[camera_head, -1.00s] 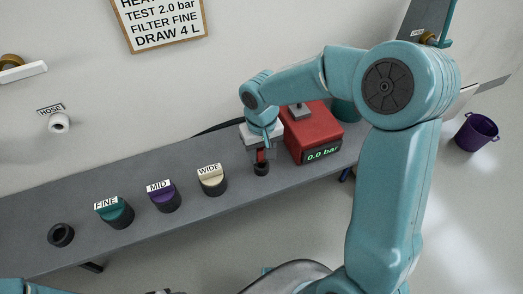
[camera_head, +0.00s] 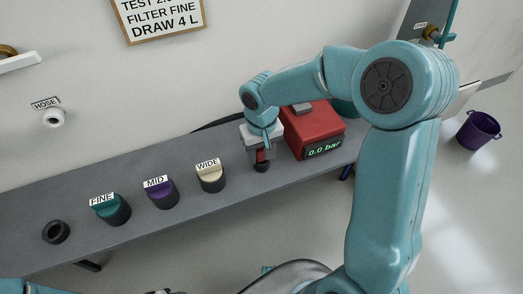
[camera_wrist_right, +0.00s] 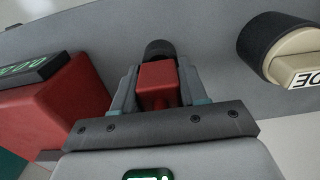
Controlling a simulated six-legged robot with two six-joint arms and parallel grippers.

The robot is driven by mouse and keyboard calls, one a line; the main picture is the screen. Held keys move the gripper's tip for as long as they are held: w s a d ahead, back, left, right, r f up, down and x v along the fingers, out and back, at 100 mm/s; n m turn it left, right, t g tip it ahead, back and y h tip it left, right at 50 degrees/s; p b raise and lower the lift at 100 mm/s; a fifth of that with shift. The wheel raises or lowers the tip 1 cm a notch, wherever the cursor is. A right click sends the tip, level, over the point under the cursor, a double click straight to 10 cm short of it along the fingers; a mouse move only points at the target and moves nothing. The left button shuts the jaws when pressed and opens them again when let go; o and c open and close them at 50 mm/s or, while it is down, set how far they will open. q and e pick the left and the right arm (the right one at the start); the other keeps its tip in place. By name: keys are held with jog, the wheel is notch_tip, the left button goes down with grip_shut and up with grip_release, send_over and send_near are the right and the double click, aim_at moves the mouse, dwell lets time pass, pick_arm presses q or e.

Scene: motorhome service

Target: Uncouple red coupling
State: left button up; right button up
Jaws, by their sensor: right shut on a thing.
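The red coupling (camera_wrist_right: 158,82) is a small red block in the right wrist view, with a round black fitting (camera_wrist_right: 160,48) at its far end. My right gripper (camera_head: 262,155) points down at the bench and is shut on the red coupling, with a finger on each side of it. In the head view only a sliver of red shows between the fingers, just above the black fitting. The coupling and the fitting look in contact. My left gripper's fingers are not in view; only a bit of the left arm shows at the bottom left.
A red gauge box (camera_head: 313,129) reading 0.0 bar stands close right of the gripper. The WIDE (camera_head: 211,178), MID (camera_head: 162,193) and FINE (camera_head: 111,209) filters and an empty black ring (camera_head: 56,232) line the grey bench (camera_head: 190,222). A purple bucket (camera_head: 479,131) is on the floor.

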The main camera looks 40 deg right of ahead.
jog(key=shift+f, duration=0.4)
jog(key=o, duration=1.3)
jog(key=shift+r, duration=0.15)
notch_tip(320, 180, up, 16)
jog(key=shift+r+p, duration=0.1)
jog(key=shift+p, duration=0.65)
